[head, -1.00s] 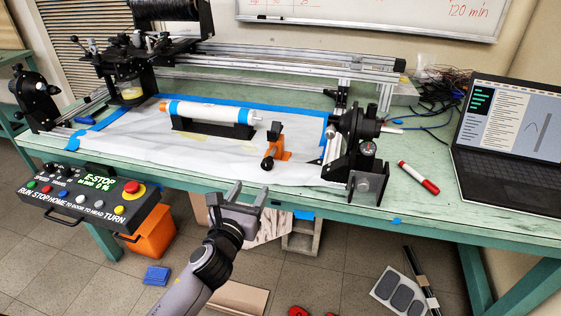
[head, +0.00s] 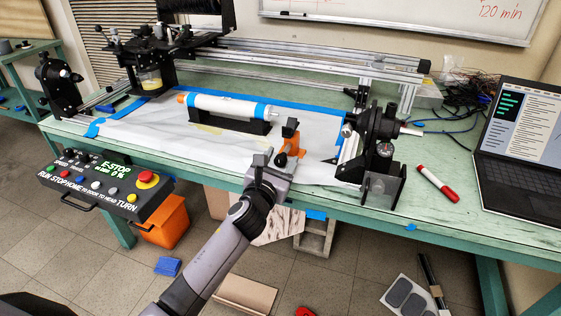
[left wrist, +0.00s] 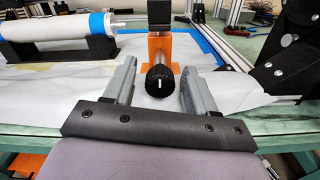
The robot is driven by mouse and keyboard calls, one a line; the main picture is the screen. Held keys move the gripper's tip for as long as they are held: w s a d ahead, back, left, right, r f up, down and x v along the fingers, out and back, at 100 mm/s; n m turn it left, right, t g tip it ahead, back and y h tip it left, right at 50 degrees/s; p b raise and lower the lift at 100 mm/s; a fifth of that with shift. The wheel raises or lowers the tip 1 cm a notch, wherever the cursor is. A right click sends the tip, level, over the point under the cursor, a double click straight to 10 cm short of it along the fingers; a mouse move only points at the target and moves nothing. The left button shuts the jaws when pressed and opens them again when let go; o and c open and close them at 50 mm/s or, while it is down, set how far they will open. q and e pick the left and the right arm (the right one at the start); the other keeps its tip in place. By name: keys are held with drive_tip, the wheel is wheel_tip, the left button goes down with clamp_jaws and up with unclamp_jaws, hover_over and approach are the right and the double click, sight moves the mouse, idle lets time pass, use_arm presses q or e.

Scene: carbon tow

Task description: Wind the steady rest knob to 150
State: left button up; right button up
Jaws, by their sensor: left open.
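The steady rest is an orange bracket (head: 293,153) with a black top, standing on the white sheet near the table's front edge. Its black knob (left wrist: 161,81) faces me in the left wrist view, with a white mark on its face. My left gripper (head: 272,158) is open at the front edge of the table, just in front of the steady rest. In the left wrist view its two grey fingers (left wrist: 161,88) stand on either side of the knob, apart from it. No number can be read on the knob. My right gripper is not in view.
A white tube with blue bands (head: 228,108) lies on a black cradle left of the steady rest. A black headstock (head: 375,145) stands to the right. The control box (head: 105,185) hangs at the front left. A red marker (head: 437,183) lies at right.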

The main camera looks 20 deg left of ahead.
use_arm(q)
drive_tip(key=shift+w, duration=0.15)
clamp_jaws()
